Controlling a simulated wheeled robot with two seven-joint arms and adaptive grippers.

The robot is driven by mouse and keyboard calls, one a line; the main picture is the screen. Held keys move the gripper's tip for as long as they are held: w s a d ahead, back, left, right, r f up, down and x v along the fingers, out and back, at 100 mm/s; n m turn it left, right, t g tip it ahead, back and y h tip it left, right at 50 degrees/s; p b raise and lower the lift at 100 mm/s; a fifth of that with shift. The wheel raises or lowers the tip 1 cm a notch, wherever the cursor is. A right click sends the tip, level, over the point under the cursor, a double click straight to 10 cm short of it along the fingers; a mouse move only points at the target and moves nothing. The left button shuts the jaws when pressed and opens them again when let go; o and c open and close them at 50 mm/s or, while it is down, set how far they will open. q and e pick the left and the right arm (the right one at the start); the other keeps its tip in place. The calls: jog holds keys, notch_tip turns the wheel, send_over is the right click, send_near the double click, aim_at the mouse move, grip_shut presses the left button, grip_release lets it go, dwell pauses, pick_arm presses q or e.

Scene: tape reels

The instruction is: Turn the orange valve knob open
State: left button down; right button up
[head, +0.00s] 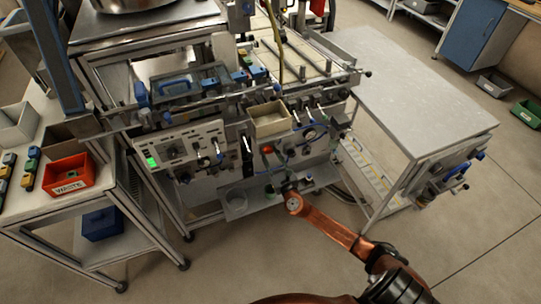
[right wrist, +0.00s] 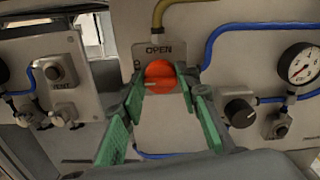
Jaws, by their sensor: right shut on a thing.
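The orange valve knob (right wrist: 160,76) is a round knob on a grey panel, under a plate marked OPEN (right wrist: 158,49). A pale line on the knob lies nearly level, towards the left. My right gripper (right wrist: 161,90) has its green-padded fingers on either side of the knob and is shut on it. In the head view the knob (head: 267,149) shows small and red-orange on the machine's front, and my right gripper (head: 281,174) reaches up to it from below right. The fingers partly cover the knob's lower edge in the right wrist view. My left gripper is out of view.
A black knob (right wrist: 239,112) and a pressure gauge (right wrist: 301,64) sit close right of the orange knob. A blue hose (right wrist: 250,28) and a yellow hose (right wrist: 165,14) run near it. A bare side table (head: 420,95) stands right.

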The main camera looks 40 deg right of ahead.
jog(key=c, duration=0.4)
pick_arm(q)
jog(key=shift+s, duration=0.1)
pick_arm(e)
jog(key=shift+o, duration=0.2)
